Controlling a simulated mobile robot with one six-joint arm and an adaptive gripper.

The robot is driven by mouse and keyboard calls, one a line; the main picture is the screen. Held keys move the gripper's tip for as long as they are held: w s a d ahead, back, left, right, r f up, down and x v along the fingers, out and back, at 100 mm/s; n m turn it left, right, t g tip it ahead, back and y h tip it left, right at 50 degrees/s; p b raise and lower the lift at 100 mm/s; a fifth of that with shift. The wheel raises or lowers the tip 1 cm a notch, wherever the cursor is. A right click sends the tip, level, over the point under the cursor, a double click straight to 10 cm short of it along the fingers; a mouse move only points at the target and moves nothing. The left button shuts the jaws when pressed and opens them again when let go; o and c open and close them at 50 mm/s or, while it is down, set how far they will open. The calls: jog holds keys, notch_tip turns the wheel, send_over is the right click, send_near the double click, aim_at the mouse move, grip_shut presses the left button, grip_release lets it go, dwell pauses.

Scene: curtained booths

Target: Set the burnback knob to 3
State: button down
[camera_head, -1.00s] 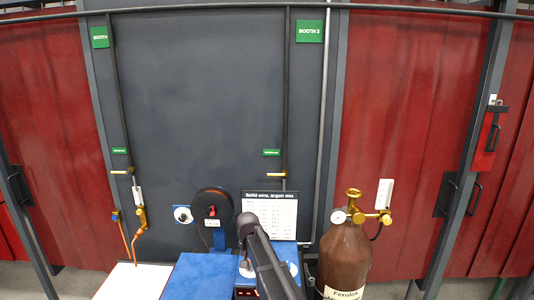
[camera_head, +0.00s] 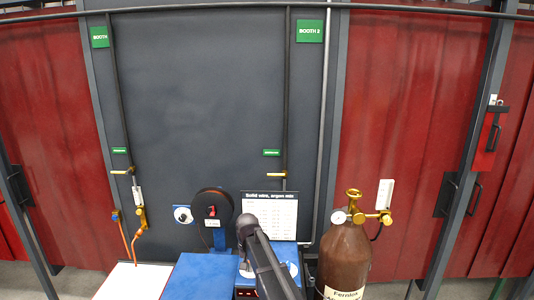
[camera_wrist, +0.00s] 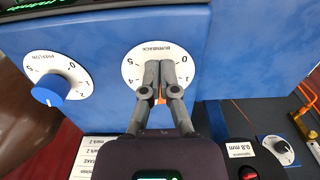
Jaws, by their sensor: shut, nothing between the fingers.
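The burnback dial (camera_wrist: 132,68) is a white disc on the blue machine front, seen upside down in the wrist view. In the head view my arm covers part of the blue machine (camera_head: 205,275), and the gripper is hidden.
The preflow dial with its blue knob (camera_wrist: 50,90) is left of burnback in the wrist view. A smaller black knob (camera_wrist: 281,147) is at lower right. In the head view, a brown gas cylinder (camera_head: 345,255) stands close right of my arm, and a wire spool (camera_head: 212,207) is behind the machine.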

jog(key=shift+r+p, duration=2.8)
jog(key=shift+r, duration=0.15)
jog(key=shift+d+r, duration=0.1)
jog(key=shift+s+d+r+p, duration=0.1)
jog(key=shift+d+r+p, duration=0.2)
jog(key=shift+r+p, duration=0.15)
jog(key=shift+f, duration=0.25)
notch_tip(320, 180, down, 7)
jog(key=b, duration=0.7)
jog(key=shift+r, duration=0.2)
jog(key=shift+w, duration=0.5)
